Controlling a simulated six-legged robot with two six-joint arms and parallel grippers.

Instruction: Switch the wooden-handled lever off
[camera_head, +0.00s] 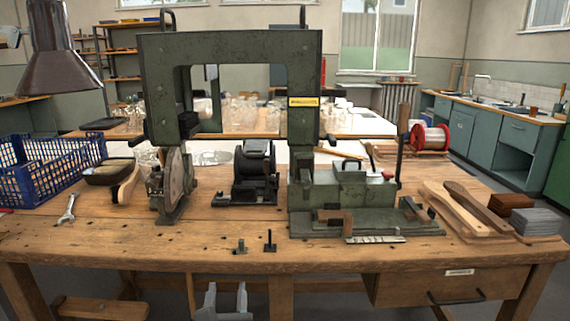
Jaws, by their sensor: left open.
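The lever (401,140) stands nearly upright at the right side of the green machine (305,75), with a brown wooden grip at its top and a dark metal shaft below. Its foot is by the machine's green base block (350,190). My left gripper (226,292) shows at the bottom edge, in front of the bench's front edge and low. Its two grey fingers are apart with nothing between them. It is far from the lever, down and to the left of it. My right gripper is not in view.
The wooden workbench (110,235) carries a blue crate (45,175), a wrench (68,208), wooden brush blanks (455,208) and grey blocks (535,222). A red wire spool (430,138) stands behind the lever. Small dark pegs (270,242) stand near the front edge. The front left is mostly clear.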

